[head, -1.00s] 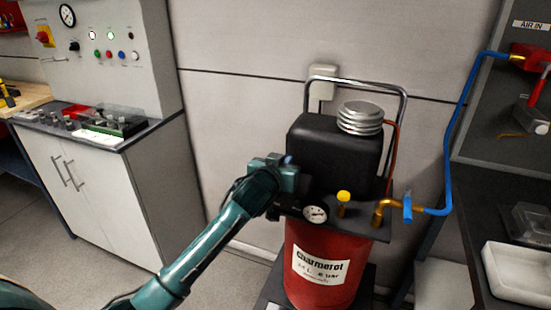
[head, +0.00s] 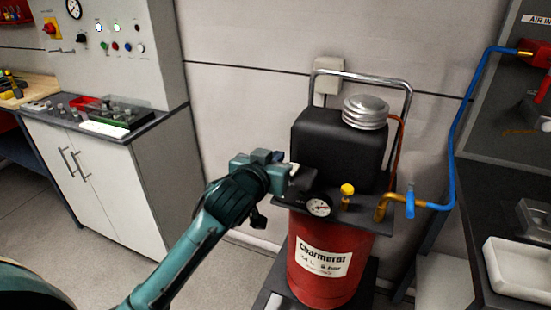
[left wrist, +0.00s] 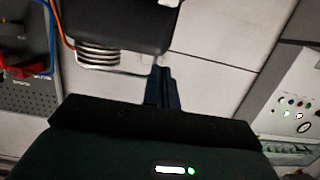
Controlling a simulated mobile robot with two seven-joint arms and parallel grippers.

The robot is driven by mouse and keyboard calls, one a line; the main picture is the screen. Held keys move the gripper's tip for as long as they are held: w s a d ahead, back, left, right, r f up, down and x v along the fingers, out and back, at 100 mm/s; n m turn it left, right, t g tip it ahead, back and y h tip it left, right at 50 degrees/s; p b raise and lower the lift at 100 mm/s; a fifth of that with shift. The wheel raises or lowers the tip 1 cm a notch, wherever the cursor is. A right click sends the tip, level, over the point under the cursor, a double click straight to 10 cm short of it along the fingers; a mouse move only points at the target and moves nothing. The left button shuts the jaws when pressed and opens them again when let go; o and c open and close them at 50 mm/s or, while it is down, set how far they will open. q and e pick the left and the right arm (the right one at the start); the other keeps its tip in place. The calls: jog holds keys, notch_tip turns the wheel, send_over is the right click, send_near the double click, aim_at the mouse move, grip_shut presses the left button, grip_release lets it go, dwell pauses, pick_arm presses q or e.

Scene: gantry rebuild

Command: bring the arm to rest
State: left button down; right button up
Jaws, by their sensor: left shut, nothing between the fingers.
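My left gripper (head: 296,172) reaches in from the lower left, in front of the left side of the compressor's black cover (head: 338,148). In the left wrist view my left gripper's dark fingers (left wrist: 162,84) are together, with nothing held. They point toward the wall just below the black cover in that tilted view. I cannot tell the exact gap between gripper and cover. My right gripper shows in neither view.
The red compressor tank (head: 325,270) carries a gauge (head: 318,207), a yellow knob (head: 347,189) and a blue-handled valve (head: 410,204). A blue hose (head: 463,115) rises to the right-hand panel. A white tray (head: 515,275) is at right. Floor shows left of the tank.

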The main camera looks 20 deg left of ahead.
pick_arm(q)
jog(key=s+d+f+m+g+h, duration=0.1)
jog(key=s+d+f, duration=0.1)
jog(key=s+f, duration=0.45)
jog(key=s+d+f+m+g+h, duration=0.1)
jog(key=s+f+g, duration=0.15)
jog(key=f, duration=0.75)
jog(key=s+d+f, duration=0.1)
jog(key=s+f, duration=0.4)
jog(key=s, duration=0.3)
jog(key=s+d+f+g+p, duration=0.1)
jog(key=s+f, duration=0.4)
jog(key=s, duration=0.3)
jog(key=shift+d+f+m+h, duration=0.15)
jog(key=shift+m+h, duration=0.15)
jog(key=shift+h, duration=0.1)
jog(key=shift+g, duration=0.25)
